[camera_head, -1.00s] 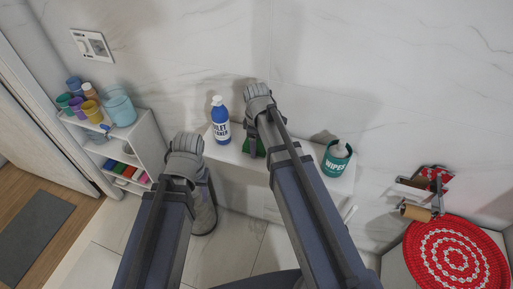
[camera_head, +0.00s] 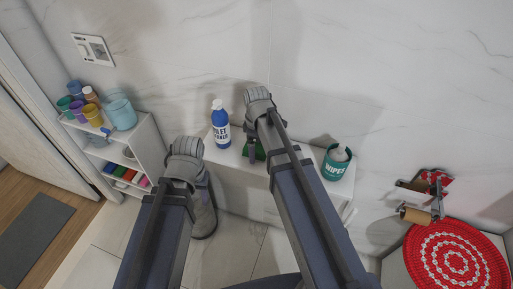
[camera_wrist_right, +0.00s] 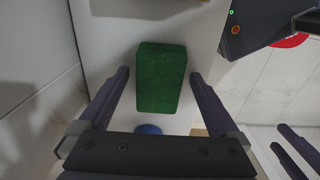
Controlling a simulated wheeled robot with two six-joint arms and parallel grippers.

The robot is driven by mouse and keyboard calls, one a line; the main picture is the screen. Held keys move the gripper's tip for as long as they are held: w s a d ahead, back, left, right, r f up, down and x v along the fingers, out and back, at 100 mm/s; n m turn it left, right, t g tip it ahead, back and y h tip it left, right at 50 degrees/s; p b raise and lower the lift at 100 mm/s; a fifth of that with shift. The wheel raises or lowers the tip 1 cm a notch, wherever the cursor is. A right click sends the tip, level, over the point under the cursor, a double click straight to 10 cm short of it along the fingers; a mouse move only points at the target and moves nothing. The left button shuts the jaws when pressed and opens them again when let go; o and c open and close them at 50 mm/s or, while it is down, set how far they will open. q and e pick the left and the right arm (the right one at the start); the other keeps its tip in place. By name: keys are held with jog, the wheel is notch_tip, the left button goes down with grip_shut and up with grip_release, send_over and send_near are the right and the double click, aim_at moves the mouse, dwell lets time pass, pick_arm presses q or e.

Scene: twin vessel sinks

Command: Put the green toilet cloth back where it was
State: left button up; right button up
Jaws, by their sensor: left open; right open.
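The green cloth (camera_wrist_right: 162,77) is a folded block on the white ledge (camera_head: 309,159). In the right wrist view it lies between the spread fingers of my right gripper (camera_wrist_right: 158,76), with a gap on each side. In the head view the cloth (camera_head: 259,153) is mostly hidden behind my right gripper (camera_head: 252,150), which is open above the ledge. My left gripper (camera_head: 205,195) is open and empty, left of and in front of the ledge.
A blue toilet cleaner bottle (camera_head: 220,124) stands left of the cloth, and a teal wipes tub (camera_head: 336,163) stands to its right. A white shelf unit (camera_head: 150,137) with cups is at the left. A paper roll holder (camera_head: 418,214) and red round mat (camera_head: 455,258) are at the right.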

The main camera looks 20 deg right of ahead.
notch_tip(320, 180, up, 12)
jog(key=p, duration=1.2)
jog(key=s+a+m+h, duration=0.1)
jog(key=s+a+m, duration=0.6)
jog(key=s+a, duration=0.3)
jog(key=s, duration=0.4)
jog(key=shift+a, duration=0.3)
jog(key=shift+s, duration=0.1)
